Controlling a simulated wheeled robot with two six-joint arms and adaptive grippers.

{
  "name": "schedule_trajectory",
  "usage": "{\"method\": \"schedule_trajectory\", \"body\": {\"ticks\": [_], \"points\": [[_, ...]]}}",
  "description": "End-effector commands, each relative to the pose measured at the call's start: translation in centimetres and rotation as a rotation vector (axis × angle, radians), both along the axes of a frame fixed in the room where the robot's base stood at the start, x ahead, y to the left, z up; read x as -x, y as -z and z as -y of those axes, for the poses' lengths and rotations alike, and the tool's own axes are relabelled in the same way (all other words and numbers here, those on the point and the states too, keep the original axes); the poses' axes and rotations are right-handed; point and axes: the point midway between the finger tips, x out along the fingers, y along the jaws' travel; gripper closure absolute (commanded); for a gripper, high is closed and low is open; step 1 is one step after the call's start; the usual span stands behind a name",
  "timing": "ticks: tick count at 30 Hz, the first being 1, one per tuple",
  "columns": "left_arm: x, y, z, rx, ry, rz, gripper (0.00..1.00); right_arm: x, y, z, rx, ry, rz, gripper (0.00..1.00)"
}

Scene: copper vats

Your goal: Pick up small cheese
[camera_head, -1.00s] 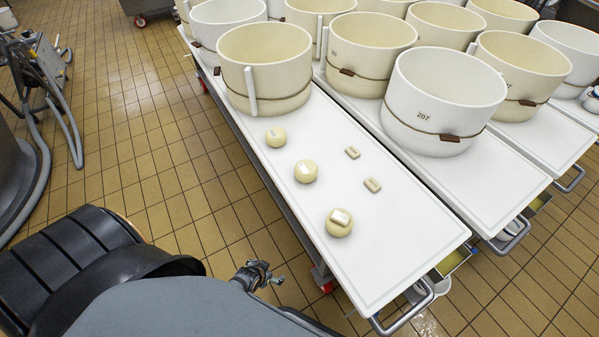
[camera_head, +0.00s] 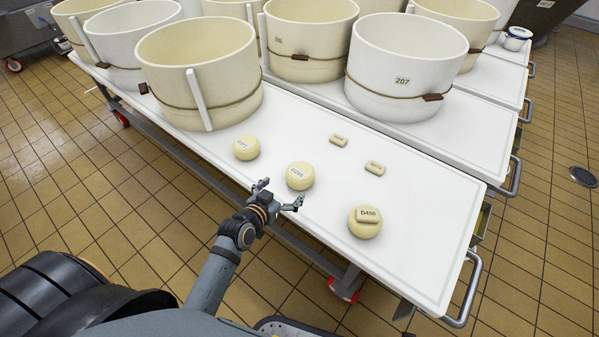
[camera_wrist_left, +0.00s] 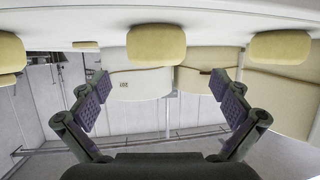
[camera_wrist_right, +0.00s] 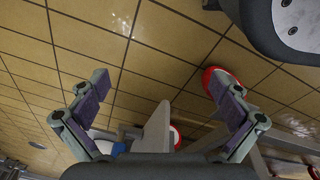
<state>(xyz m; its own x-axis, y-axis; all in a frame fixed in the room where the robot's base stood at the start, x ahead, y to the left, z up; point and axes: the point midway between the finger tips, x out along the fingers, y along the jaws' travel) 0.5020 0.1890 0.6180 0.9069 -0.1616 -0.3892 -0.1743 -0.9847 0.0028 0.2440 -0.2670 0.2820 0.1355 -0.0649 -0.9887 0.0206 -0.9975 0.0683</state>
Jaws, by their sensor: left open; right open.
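Two small oblong cheeses, a far one (camera_head: 338,140) and a nearer one (camera_head: 375,167), lie on the white table top (camera_head: 428,208). A third small cheese (camera_head: 367,214), marked D459, rests on a round cheese (camera_head: 363,229). Two more round cheeses, a middle one (camera_head: 299,176) and a left one (camera_head: 246,147), sit nearer the vats. My left gripper (camera_head: 281,194) is open and empty at the table's near edge, beside the middle round cheese. The left wrist view is upside down, with a cheese (camera_wrist_left: 156,43) ahead between the open fingers. My right gripper (camera_wrist_right: 163,95) is open and empty, seen only in its wrist view.
Cream and white vats, one marked 207 (camera_head: 405,55), fill the far part of the tables. The table's right end is clear, with a metal handle (camera_head: 466,290). A red-wheeled caster (camera_head: 343,289) stands below the near edge.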

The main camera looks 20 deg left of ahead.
Motion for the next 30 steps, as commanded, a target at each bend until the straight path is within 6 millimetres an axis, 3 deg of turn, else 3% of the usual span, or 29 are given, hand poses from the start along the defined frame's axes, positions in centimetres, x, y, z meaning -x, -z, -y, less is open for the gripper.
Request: {"method": "schedule_trajectory", "body": {"ticks": [4,12,20,25,30], "points": [[-0.4,0.1,0.1,0.001,0.0,0.003,0.0,-0.1,-0.1,0.0,-0.001,0.0,-0.001,0.0],[-4.3,1.8,0.8,0.001,0.0,0.003,0.0,-1.7,-2.2,-0.8,-0.012,0.0,-0.004,0.0],[-5.6,2.2,1.2,0.001,0.0,0.002,0.0,-2.2,-3.1,-1.1,-0.017,0.0,-0.006,0.0],[-8.3,3.2,2.0,0.001,0.0,0.002,0.0,-3.1,-5.1,-1.7,-0.027,-0.001,-0.008,0.0],[-9.6,3.6,2.1,0.0,-0.001,0.001,0.0,-3.4,-6.4,-2.0,-0.033,-0.003,-0.013,0.0]]}}
